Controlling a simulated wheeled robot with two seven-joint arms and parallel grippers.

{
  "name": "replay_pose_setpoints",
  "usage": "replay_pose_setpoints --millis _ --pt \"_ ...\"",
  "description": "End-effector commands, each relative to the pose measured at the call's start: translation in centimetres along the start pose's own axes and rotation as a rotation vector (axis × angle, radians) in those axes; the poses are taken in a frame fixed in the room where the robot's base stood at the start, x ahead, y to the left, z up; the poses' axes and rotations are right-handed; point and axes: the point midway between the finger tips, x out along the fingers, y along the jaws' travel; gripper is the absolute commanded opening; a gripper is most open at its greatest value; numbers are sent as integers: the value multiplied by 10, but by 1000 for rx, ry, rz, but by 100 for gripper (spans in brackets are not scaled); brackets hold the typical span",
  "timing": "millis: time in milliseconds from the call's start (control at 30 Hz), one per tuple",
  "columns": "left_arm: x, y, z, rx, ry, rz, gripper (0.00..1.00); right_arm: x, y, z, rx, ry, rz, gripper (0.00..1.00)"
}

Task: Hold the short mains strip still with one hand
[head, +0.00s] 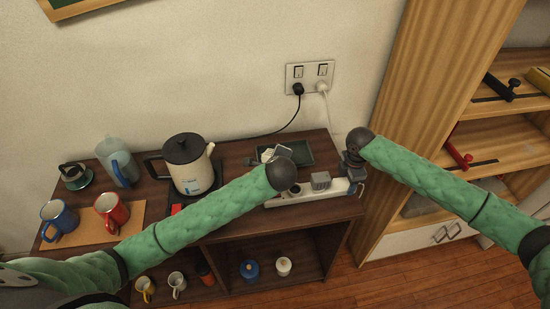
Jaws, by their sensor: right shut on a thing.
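The short white mains strip (337,187) lies along the front right of the dark wooden cabinet top. A grey block-shaped plug (320,180) sits in it, and a dark round socket or plug shows further left. My right gripper (355,183) points down at the strip's right end and is shut on it; its fingertips are small and partly dark against the cabinet. My left arm crosses in front of the cabinet, and its dark wrist covers part of the strip's left side.
A kettle (188,162), a clear jug (118,164), a blue mug (59,220) and a red mug (111,211) stand at left. A dark green tray (298,153) lies behind the strip. A wall socket (310,76) holds two plugs. Wooden shelves (500,150) stand right.

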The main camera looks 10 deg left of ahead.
Motion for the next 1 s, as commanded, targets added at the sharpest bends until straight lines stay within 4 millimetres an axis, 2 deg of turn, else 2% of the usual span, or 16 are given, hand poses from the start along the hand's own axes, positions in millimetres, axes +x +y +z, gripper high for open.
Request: replay_pose_setpoints --millis 300,333,433,467,767,867,1000 --pt "0 0 0 0 0 0 63 0 0 0 0 0 0 25" --pt "0 0 0 0 0 0 63 0 0 0 0 0 0 54" --pt "0 0 0 0 0 0 63 0 0 0 0 0 0 74" --pt "0 0 0 0 0 0 63 0 0 0 0 0 0 78" --pt "0 0 0 0 0 0 63 -1 0 0 0 0 0 78" --pt "0 0 0 0 0 0 63 -7 0 0 0 0 1 78" --pt "0 0 0 0 0 0 63 -26 1 0 0 1 2 78"
